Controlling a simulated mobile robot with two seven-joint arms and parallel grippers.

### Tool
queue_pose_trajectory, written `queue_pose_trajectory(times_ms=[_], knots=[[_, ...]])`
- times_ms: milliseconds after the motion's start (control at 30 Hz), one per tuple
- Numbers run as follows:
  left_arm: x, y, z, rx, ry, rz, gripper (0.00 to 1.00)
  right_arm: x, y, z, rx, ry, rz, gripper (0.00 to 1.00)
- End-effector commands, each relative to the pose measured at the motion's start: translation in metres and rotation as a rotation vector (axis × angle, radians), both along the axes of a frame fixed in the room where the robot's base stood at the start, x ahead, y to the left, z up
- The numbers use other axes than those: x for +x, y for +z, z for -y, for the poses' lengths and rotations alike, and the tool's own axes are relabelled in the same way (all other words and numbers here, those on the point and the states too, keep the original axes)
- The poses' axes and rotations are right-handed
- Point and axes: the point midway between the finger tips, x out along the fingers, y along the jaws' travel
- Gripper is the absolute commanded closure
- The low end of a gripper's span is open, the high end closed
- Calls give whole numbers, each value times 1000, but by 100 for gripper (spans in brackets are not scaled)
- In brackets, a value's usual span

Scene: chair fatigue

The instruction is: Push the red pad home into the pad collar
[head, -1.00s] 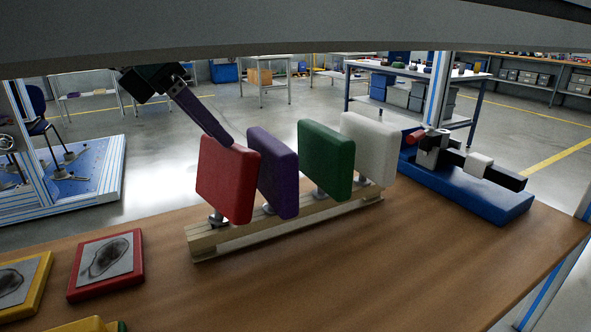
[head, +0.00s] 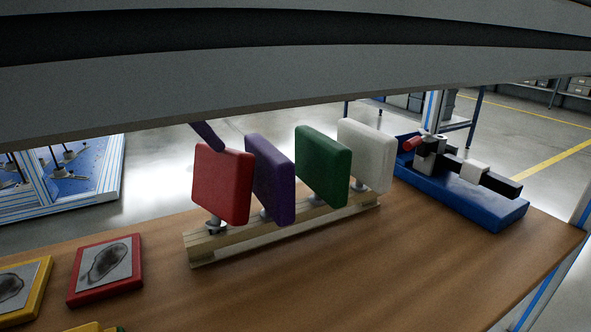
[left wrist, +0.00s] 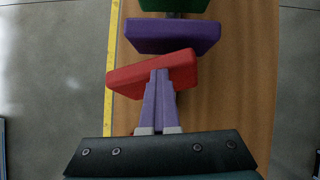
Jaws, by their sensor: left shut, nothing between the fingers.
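The red pad (head: 221,187) stands upright at the left end of a wooden rail, and its face is turned a little out of line with the purple pad. Under it a grey metal pad collar (head: 214,224) shows on the rail; how deep the pad sits in it is hard to tell. My left gripper (head: 220,148) has its purple fingers shut and empty, with the tips at the pad's top edge. In the left wrist view the shut fingers (left wrist: 159,74) overlap the top of the red pad (left wrist: 130,77); I cannot tell if they touch. My right gripper is not in view.
Purple (head: 270,175), green (head: 322,165) and white (head: 366,155) pads follow along the wooden rail (head: 290,232). A blue base (head: 465,195) with a clamp-like fixture is at the right. Red-framed (head: 106,270) and yellow-framed picture plates lie at the left. The front right table is bare.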

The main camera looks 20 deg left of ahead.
Motion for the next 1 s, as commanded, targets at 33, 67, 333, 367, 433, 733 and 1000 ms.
queue_pose_trajectory(times_ms=[33, 67, 333, 367, 433, 733, 1000], knots=[[-14, -24, -8, 37, 2, -70, 100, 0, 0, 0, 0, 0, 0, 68], [-14, -23, -8, 36, 3, -70, 100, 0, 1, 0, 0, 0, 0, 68], [-14, -11, -9, 36, 5, -69, 100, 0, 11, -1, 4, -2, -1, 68], [-14, -10, -9, 36, 5, -69, 100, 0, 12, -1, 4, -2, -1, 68], [-14, -7, -9, 36, 5, -69, 100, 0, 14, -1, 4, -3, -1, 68], [-14, -2, -8, 33, 5, -70, 100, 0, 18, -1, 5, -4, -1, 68], [-14, 4, -7, 31, 3, -68, 100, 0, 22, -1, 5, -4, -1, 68]])
